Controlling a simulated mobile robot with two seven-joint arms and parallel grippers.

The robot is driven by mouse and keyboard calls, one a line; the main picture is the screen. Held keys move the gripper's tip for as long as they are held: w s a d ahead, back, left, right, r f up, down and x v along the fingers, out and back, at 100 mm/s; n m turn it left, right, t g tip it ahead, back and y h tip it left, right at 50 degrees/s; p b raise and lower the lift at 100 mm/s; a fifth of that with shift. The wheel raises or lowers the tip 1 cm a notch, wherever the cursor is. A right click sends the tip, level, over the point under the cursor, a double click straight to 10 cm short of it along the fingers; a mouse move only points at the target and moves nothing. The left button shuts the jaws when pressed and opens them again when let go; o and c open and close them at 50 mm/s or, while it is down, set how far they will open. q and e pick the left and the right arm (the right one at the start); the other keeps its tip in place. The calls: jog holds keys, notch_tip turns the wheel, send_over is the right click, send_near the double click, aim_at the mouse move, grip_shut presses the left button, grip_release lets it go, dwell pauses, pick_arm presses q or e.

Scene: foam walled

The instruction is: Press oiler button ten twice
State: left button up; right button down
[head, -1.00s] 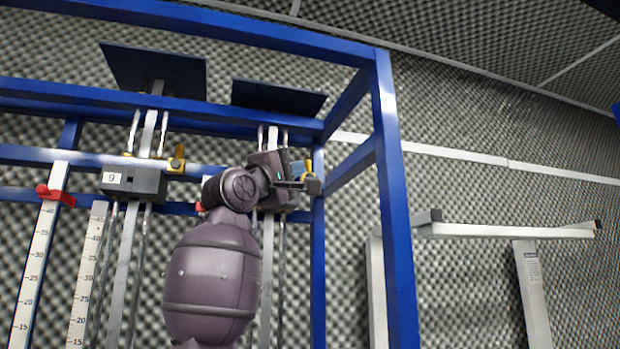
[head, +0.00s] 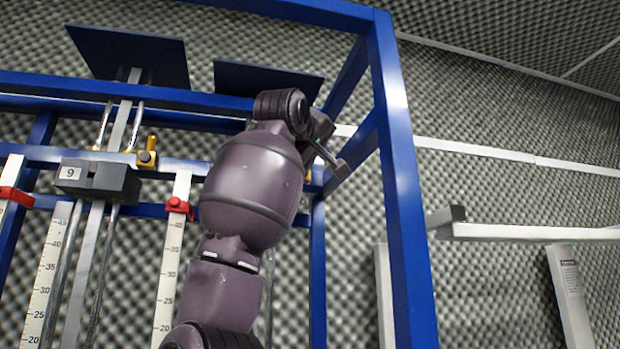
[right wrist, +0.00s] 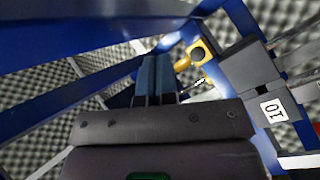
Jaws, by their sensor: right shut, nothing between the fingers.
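In the right wrist view, the grey block labelled 10 (right wrist: 252,72) is at the right, its number plate tilted. In the head view, my right gripper (head: 334,164) is partly hidden by my arm, which also covers block 10. My left gripper is not in view.
Block 9 (head: 98,180) with its own yellow fitting (head: 147,152) stands to the left. Blue frame bars (head: 395,150) surround the work area, with a post right of my right arm. White scales (head: 172,265) stand below. Foam walls lie behind.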

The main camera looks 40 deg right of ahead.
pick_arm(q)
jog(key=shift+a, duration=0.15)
pick_arm(e)
jog(key=shift+a+r, duration=0.1)
pick_arm(q)
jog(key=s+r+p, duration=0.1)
jog(key=p, duration=0.1)
jog(key=shift+p, duration=0.3)
pick_arm(e)
jog(key=w+d, duration=0.4)
jog(key=w, duration=0.3)
jog(key=shift+w+d, duration=0.2)
jog(key=shift+w, duration=0.15)
dwell(1.0)
jog(key=shift+w, duration=0.15)
dwell(0.7)
jog(key=shift+w+d, duration=0.15)
jog(key=shift+w, duration=0.05)
